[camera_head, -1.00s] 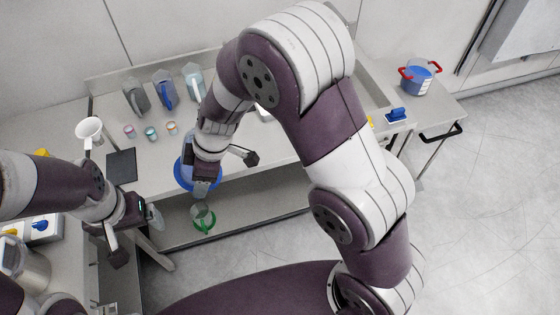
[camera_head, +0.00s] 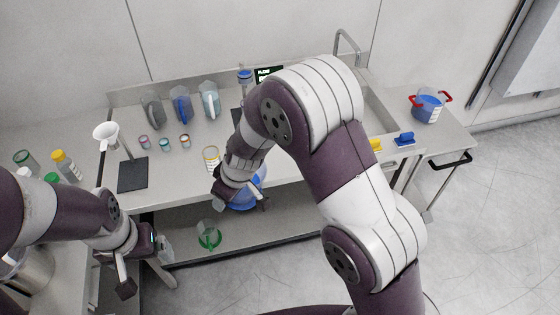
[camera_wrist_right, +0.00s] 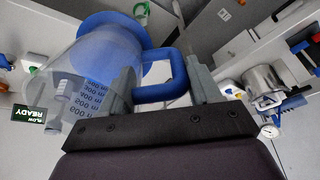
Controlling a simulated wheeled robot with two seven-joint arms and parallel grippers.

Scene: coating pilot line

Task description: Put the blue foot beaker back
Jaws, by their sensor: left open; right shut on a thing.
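The blue foot beaker is a clear graduated jug with a wide blue foot (camera_wrist_right: 115,30) and a blue loop handle (camera_wrist_right: 165,85). My right gripper (camera_wrist_right: 168,90) is shut on the handle. In the wrist view the beaker's clear body (camera_wrist_right: 75,90) points down and left, foot upward in the picture. In the head view the blue foot (camera_head: 245,200) shows partly behind my right gripper (camera_head: 232,192), at the bench's front edge. My left gripper (camera_head: 140,275) is open at the lower left, apart from the beaker; a clear vessel shows beside it.
Several jugs (camera_head: 182,105) stand at the back of the bench (camera_head: 200,185), with small cups (camera_head: 165,144) before them. A dark mat (camera_head: 133,175) lies left. A green-footed beaker (camera_head: 208,238) is on the lower shelf. A red-handled pot (camera_head: 428,107) stands right.

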